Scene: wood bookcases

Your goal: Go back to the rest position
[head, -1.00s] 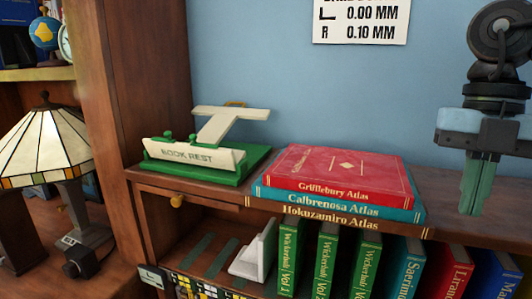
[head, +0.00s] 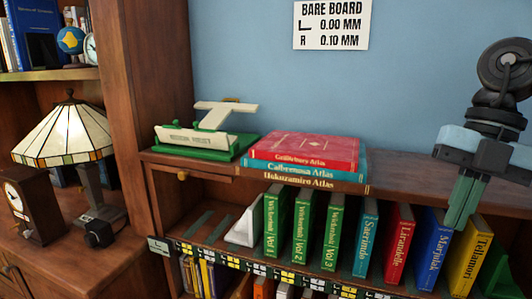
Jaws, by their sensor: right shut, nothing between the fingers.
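My right gripper (head: 464,203) hangs at the right of the head view, with its green fingers pointing down. It is shut with nothing between the fingers. My left gripper is not in view.
A red atlas (head: 305,148) lies on two more atlases on the bookcase top, beside a green and white book rest (head: 205,143). Below stand green volumes (head: 303,228), a white bookend (head: 243,228) and coloured books. A lamp (head: 66,135) and clock (head: 30,212) are at left.

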